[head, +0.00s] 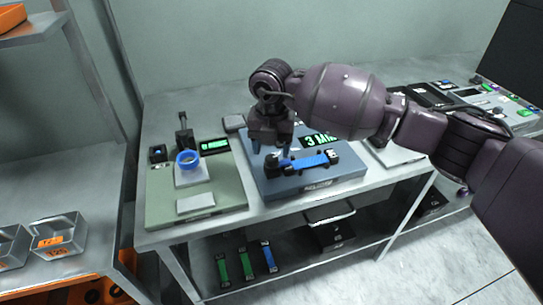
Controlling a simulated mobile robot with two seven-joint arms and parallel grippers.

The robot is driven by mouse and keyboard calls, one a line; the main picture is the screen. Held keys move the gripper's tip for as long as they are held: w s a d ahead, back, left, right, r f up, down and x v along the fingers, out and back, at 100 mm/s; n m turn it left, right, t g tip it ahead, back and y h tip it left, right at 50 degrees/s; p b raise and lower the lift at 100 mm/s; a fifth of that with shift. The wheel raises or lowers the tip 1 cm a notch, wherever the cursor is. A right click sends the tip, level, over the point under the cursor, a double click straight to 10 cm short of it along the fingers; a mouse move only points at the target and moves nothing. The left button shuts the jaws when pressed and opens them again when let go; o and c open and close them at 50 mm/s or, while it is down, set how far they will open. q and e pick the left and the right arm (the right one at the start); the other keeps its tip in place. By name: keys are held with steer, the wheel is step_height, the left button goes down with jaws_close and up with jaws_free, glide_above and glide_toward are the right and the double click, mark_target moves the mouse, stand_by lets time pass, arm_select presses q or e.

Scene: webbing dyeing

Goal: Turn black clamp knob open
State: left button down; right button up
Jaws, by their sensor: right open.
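A blue-grey device (318,186) stands on the metal table with a display reading "3 MI", its end hidden by my right arm. A blue strip (308,162) lies across it, with black clamp pieces at both ends. The small black clamp knob (272,160) is at the strip's left end. My right gripper (274,148) points down just above this knob with its fingers open. I cannot tell whether the fingers touch the knob. My left gripper is not in view.
A green device (222,215) with a blue ring (188,158) and a black upright lever stands to the left. More equipment (490,105) is at the far right. Green and blue strips lie on the lower shelf (290,262). Metal bins (58,238) are at left.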

mark_target(271, 158)
steer(key=shift+f, duration=1.55)
steer(key=c, duration=0.9)
